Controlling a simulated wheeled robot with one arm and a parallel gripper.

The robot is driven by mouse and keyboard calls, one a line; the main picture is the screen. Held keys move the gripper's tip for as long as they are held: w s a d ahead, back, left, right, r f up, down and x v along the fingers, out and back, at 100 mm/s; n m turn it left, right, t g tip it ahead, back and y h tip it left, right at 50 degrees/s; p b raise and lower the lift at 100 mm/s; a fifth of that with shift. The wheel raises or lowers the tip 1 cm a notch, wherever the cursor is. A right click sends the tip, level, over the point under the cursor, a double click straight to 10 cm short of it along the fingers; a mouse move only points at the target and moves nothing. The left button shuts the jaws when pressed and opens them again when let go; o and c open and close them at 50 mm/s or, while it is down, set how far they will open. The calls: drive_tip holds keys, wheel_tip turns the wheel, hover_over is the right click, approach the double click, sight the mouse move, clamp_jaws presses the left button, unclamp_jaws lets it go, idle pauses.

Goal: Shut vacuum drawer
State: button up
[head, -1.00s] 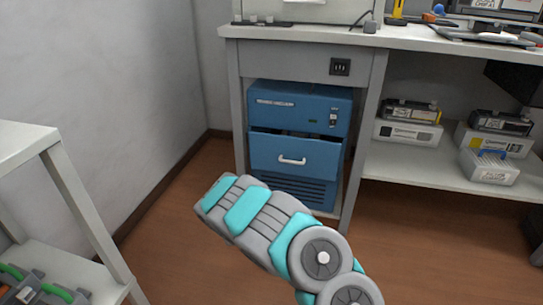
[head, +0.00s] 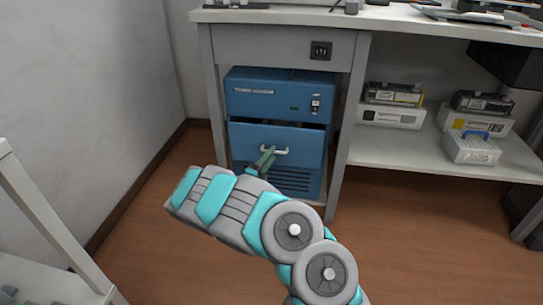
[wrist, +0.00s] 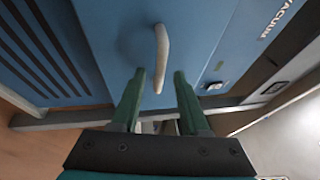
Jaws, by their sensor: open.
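The blue vacuum unit (head: 280,95) stands under the workbench. Its drawer (head: 305,146) has a pale curved handle (head: 276,151) and sticks out a little, with a dark gap above its front. My gripper (head: 265,157) is in front of the drawer, its green fingers near the handle and partly covering it. In the wrist view my gripper (wrist: 159,74) is open and empty, and the handle (wrist: 161,55) shows between and beyond the fingertips. I cannot tell whether the fingers touch the handle or the drawer front (wrist: 110,40).
The workbench leg (head: 345,135) stands close to the right of the unit. A shelf (head: 400,152) at the right holds several cartridges and boxes. A pale rack (head: 45,215) stands at the left. The brown floor (head: 150,205) before the unit is clear apart from my arm.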

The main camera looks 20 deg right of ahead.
drive_tip(key=shift+w+d+r, duration=0.1)
drive_tip(key=shift+w+d, duration=0.25)
drive_tip(key=shift+d, duration=0.15)
clamp_jaws()
idle(1.2)
